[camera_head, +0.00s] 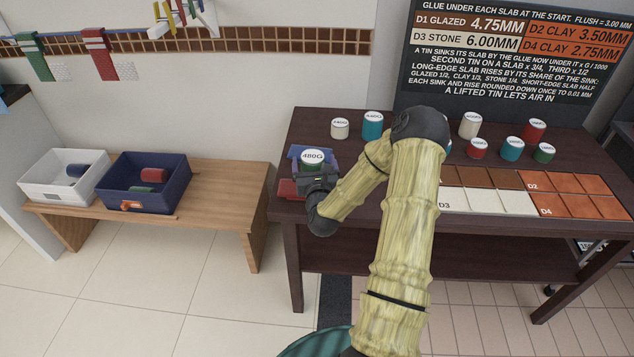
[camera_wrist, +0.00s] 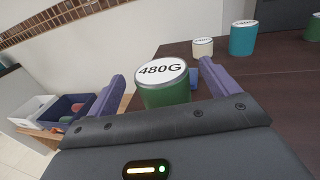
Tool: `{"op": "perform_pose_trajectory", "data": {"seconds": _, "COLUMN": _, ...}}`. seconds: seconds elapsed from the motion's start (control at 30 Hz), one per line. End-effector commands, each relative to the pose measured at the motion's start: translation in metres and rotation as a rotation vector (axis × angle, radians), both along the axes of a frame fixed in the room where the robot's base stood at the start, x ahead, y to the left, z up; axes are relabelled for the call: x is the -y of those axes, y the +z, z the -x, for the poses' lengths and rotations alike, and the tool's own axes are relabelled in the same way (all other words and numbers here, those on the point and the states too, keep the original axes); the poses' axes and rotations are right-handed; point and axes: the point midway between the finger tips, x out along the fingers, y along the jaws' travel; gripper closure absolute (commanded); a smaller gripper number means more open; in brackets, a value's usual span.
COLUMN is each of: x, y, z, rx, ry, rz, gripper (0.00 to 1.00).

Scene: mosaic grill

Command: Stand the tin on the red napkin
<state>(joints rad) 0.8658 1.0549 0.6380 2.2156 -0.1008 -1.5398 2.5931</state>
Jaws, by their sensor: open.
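The green tin with a white lid marked 480G (camera_head: 312,158) is at the left end of the dark table. It also shows in the wrist view (camera_wrist: 165,92), upright between my two purple fingers. My gripper (camera_head: 316,163) is open around the tin, and gaps show between the fingers and the tin in the wrist view. The red napkin (camera_head: 288,189) shows at the table's left edge, mostly covered by my gripper and the tin. The tin's base is hidden, so I cannot tell whether it touches the napkin.
A cream tin (camera_head: 340,129) and a teal tin (camera_head: 372,125) stand behind on the dark table (camera_head: 300,124). Several tins and slab panels (camera_head: 487,201) are to the right. A wooden bench (camera_head: 215,185) at left holds a white bin (camera_head: 62,176) and a navy bin (camera_head: 145,184).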

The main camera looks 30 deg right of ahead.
Motion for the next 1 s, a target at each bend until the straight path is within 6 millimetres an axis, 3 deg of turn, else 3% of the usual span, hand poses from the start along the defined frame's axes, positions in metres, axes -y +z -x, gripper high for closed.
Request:
{"op": "perform_pose_trajectory", "data": {"seconds": 0.3, "x": -0.022, "y": -0.002, "z": 0.053, "rx": -0.002, "ry": 0.001, "rz": -0.003, "gripper": 0.13}}
{"op": "perform_pose_trajectory", "data": {"seconds": 0.5, "x": -0.032, "y": -0.001, "z": 0.076, "rx": 0.000, "ry": 0.001, "rz": -0.002, "gripper": 0.13}}
{"op": "perform_pose_trajectory", "data": {"seconds": 1.0, "x": -0.034, "y": 0.000, "z": 0.081, "rx": 0.000, "ry": 0.001, "rz": -0.001, "gripper": 0.13}}
